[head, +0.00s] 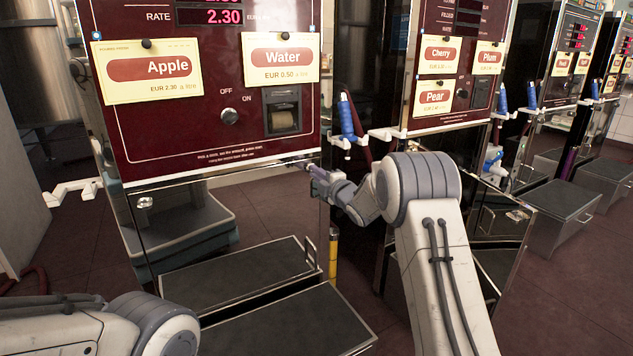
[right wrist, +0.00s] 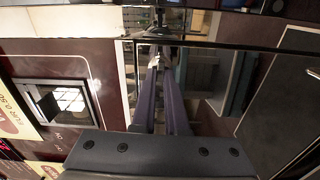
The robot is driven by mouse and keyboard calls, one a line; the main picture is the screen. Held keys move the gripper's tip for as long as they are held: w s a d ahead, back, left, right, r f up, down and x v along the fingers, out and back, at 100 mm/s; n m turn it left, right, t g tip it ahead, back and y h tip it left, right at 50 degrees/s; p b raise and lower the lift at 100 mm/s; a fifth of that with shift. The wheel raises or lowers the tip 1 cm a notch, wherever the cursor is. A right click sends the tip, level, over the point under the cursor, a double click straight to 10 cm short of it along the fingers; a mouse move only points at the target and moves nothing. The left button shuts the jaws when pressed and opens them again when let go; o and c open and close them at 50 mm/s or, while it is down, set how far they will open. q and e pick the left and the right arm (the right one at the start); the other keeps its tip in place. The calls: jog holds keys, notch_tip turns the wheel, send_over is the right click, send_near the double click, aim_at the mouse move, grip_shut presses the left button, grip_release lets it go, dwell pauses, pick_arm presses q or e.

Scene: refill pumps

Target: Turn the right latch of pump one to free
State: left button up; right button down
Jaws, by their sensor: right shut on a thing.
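Pump one has a maroon front (head: 190,120) with yellow Apple and Water labels. Its right latch (head: 303,163) is a small metal piece at the panel's lower right corner, mostly hidden by my right gripper (head: 314,170). In the right wrist view the purple fingers (right wrist: 160,80) converge and are shut on the latch (right wrist: 158,30) at the panel's lower edge. The latch's exact angle is too small to tell. The left latch (head: 145,203) shows as a small silver piece on the lower left. My left gripper is out of view; only part of that arm shows at bottom left.
Dark-topped boxes (head: 240,270) stand on the floor below pump one. A second pump with Cherry, Plum and Pear labels (head: 438,97) stands to the right. A yellow post (head: 333,257) stands between them.

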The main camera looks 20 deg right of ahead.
jog(key=shift+n, duration=0.4)
jog(key=c, duration=0.9)
grip_release()
jog(key=shift+c, duration=0.2)
jog(key=p+v, duration=0.1)
jog(key=v, duration=0.9)
jog(key=shift+s, duration=0.2)
